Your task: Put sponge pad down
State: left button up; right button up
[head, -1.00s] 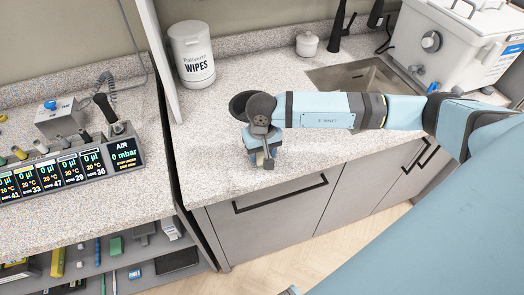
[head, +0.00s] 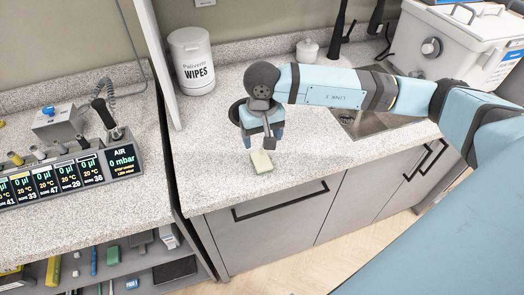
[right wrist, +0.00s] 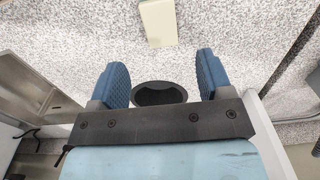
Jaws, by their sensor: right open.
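The sponge pad (head: 261,162) is a small pale yellow-green block lying flat on the speckled countertop (head: 210,150), near its front edge. It also shows in the right wrist view (right wrist: 158,23), at the top, beyond the fingertips. My right gripper (head: 265,140) is open and empty, just behind and above the pad in the head view. In the right wrist view its two blue fingers (right wrist: 160,78) stand wide apart with nothing between them, clear of the pad. My left gripper is in neither view.
A white wipes tub (head: 192,62) stands at the back left of the counter. A small white lidded pot (head: 307,52), a sink (head: 370,122) and a white autoclave-like box (head: 455,45) are to the right.

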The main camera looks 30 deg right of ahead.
jog(key=shift+r, duration=1.45)
